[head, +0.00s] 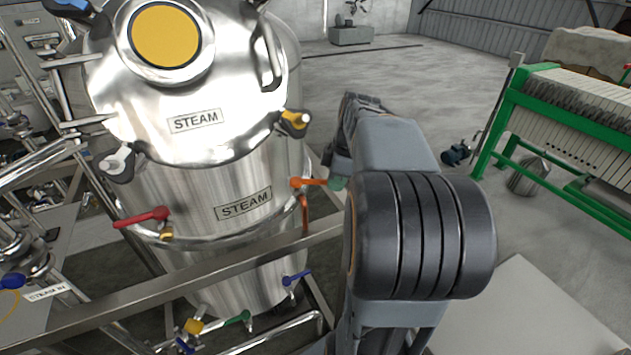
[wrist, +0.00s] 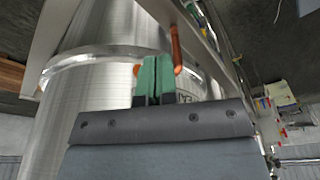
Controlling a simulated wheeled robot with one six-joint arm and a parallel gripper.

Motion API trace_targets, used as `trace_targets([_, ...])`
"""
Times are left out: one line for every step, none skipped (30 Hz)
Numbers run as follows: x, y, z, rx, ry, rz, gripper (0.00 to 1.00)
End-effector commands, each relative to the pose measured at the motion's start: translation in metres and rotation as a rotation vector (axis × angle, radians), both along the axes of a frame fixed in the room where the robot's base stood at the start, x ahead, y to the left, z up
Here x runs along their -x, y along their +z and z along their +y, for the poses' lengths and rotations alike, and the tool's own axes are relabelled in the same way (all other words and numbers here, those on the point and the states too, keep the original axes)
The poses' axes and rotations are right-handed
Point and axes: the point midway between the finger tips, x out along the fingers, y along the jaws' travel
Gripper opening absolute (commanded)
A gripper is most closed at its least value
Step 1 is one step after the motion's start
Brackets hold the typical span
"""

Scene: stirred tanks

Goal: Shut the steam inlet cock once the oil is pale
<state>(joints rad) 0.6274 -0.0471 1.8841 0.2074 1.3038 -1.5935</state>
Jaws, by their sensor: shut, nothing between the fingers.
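A steel tank (head: 165,170) has a round sight glass (head: 165,37) at its top, filled with amber-yellow. A plate reading STEAM (head: 243,204) sits on its side. My gripper (head: 336,183), with green fingers, is at the lever's outer end, partly hidden by my arm.
A red lever (head: 142,217) is left of the plate; blue (head: 297,276) and green (head: 237,319) levers are lower. A small plate (head: 48,292), starting STEAM, is at lower left near a blue handle (head: 12,281). A steel rail (head: 225,268) crosses in front. A green-framed press (head: 560,150) stands right.

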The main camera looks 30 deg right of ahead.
Motion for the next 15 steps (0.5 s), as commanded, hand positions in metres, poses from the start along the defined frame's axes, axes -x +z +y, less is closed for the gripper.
trace_targets([0.0000, -0.0033, 0.0000, 0.000, 0.000, 0.000, 0.00])
trace_targets([0.0000, -0.0042, 0.0000, 0.000, 0.000, 0.000, 0.00])
trace_targets([0.0000, -0.0054, 0.0000, 0.000, 0.000, 0.000, 0.00])
trace_targets([0.0000, -0.0063, 0.0000, 0.000, 0.000, 0.000, 0.00])
trace_targets([0.0000, -0.0073, 0.0000, 0.000, 0.000, 0.000, 0.00])
trace_targets([0.0000, -0.0086, 0.0000, 0.000, 0.000, 0.000, 0.00])
trace_targets([0.0000, -0.0094, 0.0000, 0.000, 0.000, 0.000, 0.00])
trace_targets([0.0000, -0.0101, 0.0000, 0.000, 0.000, 0.000, 0.00])
trace_targets([0.0000, -0.0108, 0.0000, 0.000, 0.000, 0.000, 0.00])
trace_targets([0.0000, -0.0112, 0.0000, 0.000, 0.000, 0.000, 0.00])
trace_targets([0.0000, -0.0114, 0.0000, 0.000, 0.000, 0.000, 0.00])
trace_targets([-0.0002, -0.0115, -0.0001, 0.000, 0.000, 0.000, 0.00])
trace_targets([-0.0004, -0.0114, -0.0001, 0.000, 0.000, 0.000, 0.00])
trace_targets([-0.0008, -0.0113, -0.0002, 0.000, 0.000, 0.000, 0.00])
trace_targets([-0.0015, -0.0111, -0.0002, 0.000, 0.000, 0.000, 0.00])
